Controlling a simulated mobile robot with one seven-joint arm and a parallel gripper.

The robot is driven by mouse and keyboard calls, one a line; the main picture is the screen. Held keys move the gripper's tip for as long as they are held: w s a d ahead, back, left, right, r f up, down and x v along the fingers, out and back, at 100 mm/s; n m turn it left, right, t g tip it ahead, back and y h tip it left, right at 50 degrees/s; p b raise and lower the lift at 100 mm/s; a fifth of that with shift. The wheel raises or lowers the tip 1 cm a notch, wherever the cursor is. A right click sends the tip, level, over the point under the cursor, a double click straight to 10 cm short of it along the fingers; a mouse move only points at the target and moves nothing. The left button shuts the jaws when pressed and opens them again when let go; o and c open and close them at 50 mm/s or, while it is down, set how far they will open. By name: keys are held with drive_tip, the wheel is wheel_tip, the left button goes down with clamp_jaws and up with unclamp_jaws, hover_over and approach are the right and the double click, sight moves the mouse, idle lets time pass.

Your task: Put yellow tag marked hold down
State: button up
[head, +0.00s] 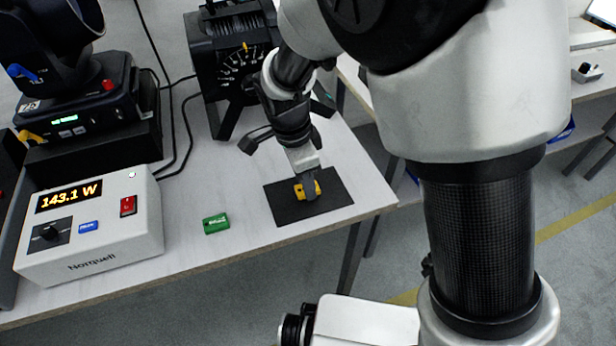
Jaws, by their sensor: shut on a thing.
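A small yellow tag (299,191) is at my gripper's fingertips, over a dark mat (284,211) near the table's front right corner. My gripper (308,186) points down and is shut on the yellow tag. A finger covers part of the tag, so its marking cannot be read. I cannot tell whether the tag touches the mat or is held just above it.
A green block (216,224) lies left of the mat. A white power meter (90,228) reads 143.1 W at the front left. A moving-head light (75,100) and a black lamp with a dial (236,66) stand behind. Cables (171,100) run between them. Table (240,251) is bare around the green block.

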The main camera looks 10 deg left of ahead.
sight(299, 191)
drive_tip(key=shift+f, duration=0.4)
drive_tip(key=o, duration=1)
drive_tip(key=shift+r, duration=0.1)
wheel_tip(299, 191, up, 12)
drive_tip(key=a+p, duration=0.2)
drive_tip(key=p, duration=0.1)
drive_tip(key=s+d+r+n+t+y, duration=0.1)
drive_tip(key=s+d+r+n, duration=0.15)
drive_tip(key=d+r, duration=0.4)
drive_tip(key=s+d+r+n+t+y, duration=0.1)
drive_tip(key=d+r+n, duration=0.2)
drive_tip(key=d, duration=0.6)
drive_tip(key=s+d+r+n+t, duration=0.2)
drive_tip(key=s+d+r+n, duration=0.1)
drive_tip(key=s+d+n, duration=0.3)
drive_tip(key=s+d, duration=0.2)
drive_tip(key=d, duration=0.2)
drive_tip(key=shift+s+d+t, duration=0.15)
drive_tip(key=shift+d+t, duration=0.05)
drive_tip(key=shift+t, duration=0.1)
